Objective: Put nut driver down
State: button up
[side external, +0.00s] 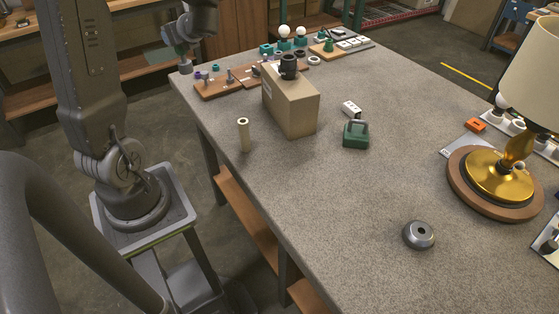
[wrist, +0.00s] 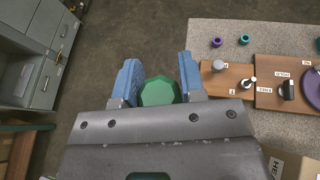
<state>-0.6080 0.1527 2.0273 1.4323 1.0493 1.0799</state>
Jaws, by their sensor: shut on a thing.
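The nut driver shows in the wrist view as a green, many-sided handle (wrist: 159,92) between the two blue fingers of my gripper (wrist: 160,88). The gripper is shut on it. The rest of the tool is hidden below the handle. In the side view my gripper (side external: 181,52) hangs at the far left corner of the table, just outside or above its edge. A wooden tool board (side external: 218,83) with labelled places lies to the right of the gripper; it also shows in the wrist view (wrist: 230,79).
A cardboard box (side external: 290,108) with a black part (side external: 289,66) on top stands near the board. A beige cylinder (side external: 244,134), green box-shaped thing (side external: 356,135), metal cup (side external: 419,235) and lamp (side external: 500,174) stand on the table (side external: 340,210). Its middle is mostly clear.

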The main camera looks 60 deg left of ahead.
jog(key=w+d+m+t, duration=0.45)
jog(key=w+d, duration=0.55)
jog(key=d, duration=0.5)
jog(key=w+d+m+t+h, duration=0.15)
jog(key=d+m+t, duration=0.4)
jog(key=d, duration=1.35)
notch_tip(320, 180, down, 16)
jog(key=t, duration=0.1)
jog(key=shift+h, duration=0.35)
jog(key=shift+s+d, duration=0.1)
jog(key=o, duration=1)
